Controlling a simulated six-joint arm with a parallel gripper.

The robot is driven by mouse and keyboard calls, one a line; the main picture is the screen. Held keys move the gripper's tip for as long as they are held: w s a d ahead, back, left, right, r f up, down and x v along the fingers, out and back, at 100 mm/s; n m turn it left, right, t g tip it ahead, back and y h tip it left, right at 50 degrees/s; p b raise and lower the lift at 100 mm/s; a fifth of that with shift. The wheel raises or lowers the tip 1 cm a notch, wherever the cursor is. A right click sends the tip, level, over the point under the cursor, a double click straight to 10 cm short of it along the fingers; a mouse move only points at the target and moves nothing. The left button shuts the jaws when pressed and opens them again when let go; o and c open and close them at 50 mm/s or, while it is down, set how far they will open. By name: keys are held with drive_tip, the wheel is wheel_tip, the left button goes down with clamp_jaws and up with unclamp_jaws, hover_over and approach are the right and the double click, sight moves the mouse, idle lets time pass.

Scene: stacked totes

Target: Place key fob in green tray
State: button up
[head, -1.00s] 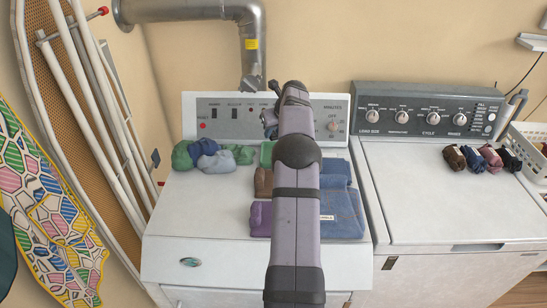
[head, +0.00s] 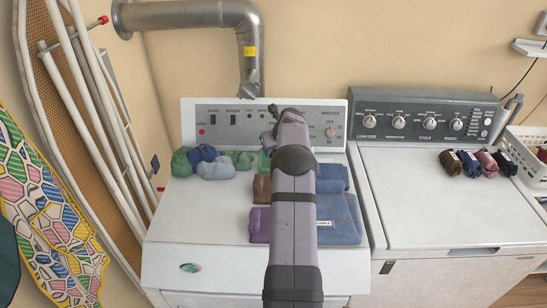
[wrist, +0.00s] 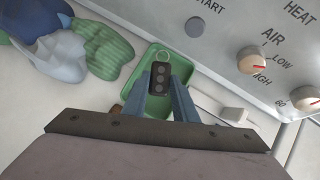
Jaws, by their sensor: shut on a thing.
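The black key fob (wrist: 159,79) with a metal ring is between the fingers of my gripper (wrist: 160,84) in the wrist view. My gripper is shut on it. The green tray (wrist: 187,62) lies behind and below the fob in that view, and the fob appears over it. I cannot tell whether the fob touches the tray. In the head view my arm hides the fob and most of the tray; only a green edge of the tray (head: 264,160) shows at the arm's left.
Green, blue and grey cloth bundles (head: 207,160) lie left of the tray. The dryer's control panel (head: 225,120) rises behind. Folded denim (head: 340,215) and brown and purple rolls lie nearer the front. The dryer top is clear at front left.

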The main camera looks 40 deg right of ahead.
drive_tip(key=shift+f+p, duration=0.65)
drive_tip(key=shift+f, duration=1.2)
drive_tip(key=shift+f, duration=0.15)
drive_tip(key=o, duration=1.1)
drive_tip(key=shift+r, duration=0.2)
drive_tip(key=shift+s+a+r+b, duration=0.1)
drive_tip(key=shift+s+r+b, duration=0.2)
drive_tip(key=shift+r, duration=0.2)
drive_tip(key=b+v, duration=0.3)
drive_tip(key=v, duration=0.7)
drive_tip(key=shift+s+r, duration=0.2)
drive_tip(key=shift+r, duration=0.1)
drive_tip(key=shift+a, duration=0.15)
